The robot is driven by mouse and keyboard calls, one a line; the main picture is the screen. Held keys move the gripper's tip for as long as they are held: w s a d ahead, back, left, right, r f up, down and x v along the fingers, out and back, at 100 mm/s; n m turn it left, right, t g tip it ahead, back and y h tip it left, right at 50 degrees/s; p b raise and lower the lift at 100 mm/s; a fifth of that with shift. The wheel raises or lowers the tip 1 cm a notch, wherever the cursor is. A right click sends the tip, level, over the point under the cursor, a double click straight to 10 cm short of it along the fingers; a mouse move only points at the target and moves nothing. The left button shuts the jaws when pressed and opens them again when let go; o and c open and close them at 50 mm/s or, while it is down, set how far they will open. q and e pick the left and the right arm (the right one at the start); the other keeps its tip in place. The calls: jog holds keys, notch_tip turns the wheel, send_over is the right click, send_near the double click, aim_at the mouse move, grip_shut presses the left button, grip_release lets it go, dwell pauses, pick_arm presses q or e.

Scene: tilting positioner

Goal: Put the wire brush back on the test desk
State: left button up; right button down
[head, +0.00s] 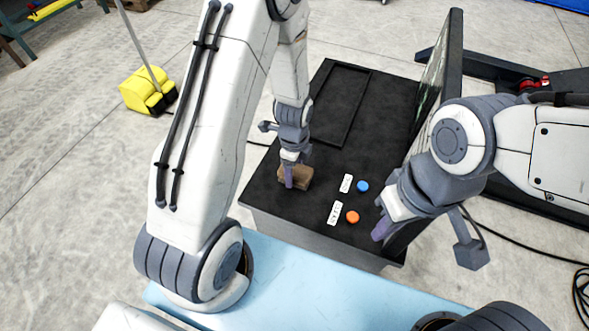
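The wire brush, a brown block (302,178), is at the front left part of the black test desk (270,199). My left gripper (289,176) points down at it, with one purple finger across the near side of the block. The other finger is hidden, so I cannot tell whether it grips the brush. I also cannot tell whether the brush rests on the desk top or is just above it. My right gripper (381,228) is over the right front of the desk, away from the brush. Its fingers overlap in view, and nothing shows in them.
The desk has a blue button (362,186), an orange button (352,217), white labels (335,213) and a recessed rectangular tray (343,105). An upright panel (436,85) stands on its right side. A light blue surface (320,283) lies in front. A yellow mop bucket (147,90) stands on the floor.

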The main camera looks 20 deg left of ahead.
aim_at(295, 170)
pick_arm(q)
jog(key=shift+o, duration=1.1)
notch_tip(295, 170, up, 12)
jog(key=b, duration=0.1)
jog(key=s+d+r+n, duration=0.4)
jog(key=s+d+n, duration=0.1)
jog(key=s, duration=0.4)
jog(key=s+d+r+n+h, duration=0.1)
jog(key=s+d+r+n, duration=0.4)
jog(key=s, duration=0.5)
jog(key=d+n, duration=0.1)
jog(key=d, duration=0.1)
jog(key=shift+d, duration=0.3)
